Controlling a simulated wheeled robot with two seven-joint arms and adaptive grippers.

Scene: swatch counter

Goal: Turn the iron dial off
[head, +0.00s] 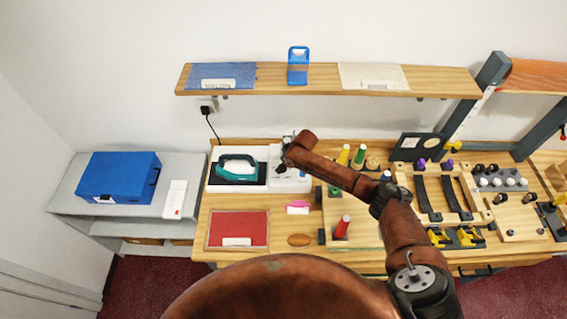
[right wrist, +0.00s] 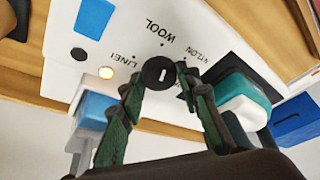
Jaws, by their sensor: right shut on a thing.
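My right gripper (head: 287,162) reaches over the white iron station (head: 213,184) in the head view. In the right wrist view, its two green fingers (right wrist: 158,82) are shut on the black iron dial (right wrist: 159,70), one finger on each side. The dial has a short white mark on its face. WOOL, LINEN and NYLON are printed around it, with WOOL beyond it. Another label is partly hidden by a finger. The teal iron (head: 237,168) rests on the station, left of the dial. My left gripper is not in view.
A black button (right wrist: 78,54) is on the panel near the lamp. A red swatch (head: 240,226) lies in front of the station. A shelf (head: 325,83) runs above.

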